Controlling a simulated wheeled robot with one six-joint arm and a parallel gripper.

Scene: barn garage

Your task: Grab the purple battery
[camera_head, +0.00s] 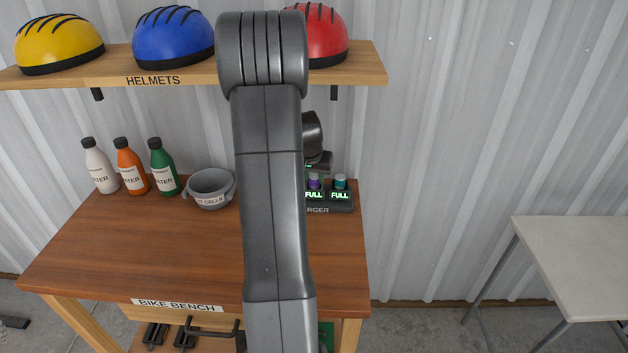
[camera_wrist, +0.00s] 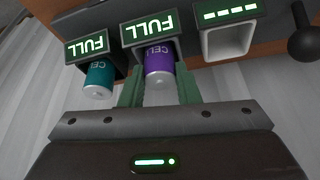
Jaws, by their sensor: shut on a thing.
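The purple battery (camera_wrist: 158,62) stands in the middle charger slot in the wrist view, under a lit FULL sign. My gripper (camera_wrist: 160,88) has its green fingers on both sides of it and is shut on it. The battery still sits in its slot. In the head view the purple battery (camera_head: 314,182) shows just right of my arm, and my gripper is mostly hidden behind the arm.
A teal battery (camera_wrist: 98,78) sits in the neighbouring FULL slot, close to my fingers. Another slot (camera_wrist: 226,42) is empty. A grey cell bowl (camera_head: 210,190) and several bottles stand left on the bike bench (camera_head: 130,240). A helmet shelf (camera_head: 190,75) hangs above.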

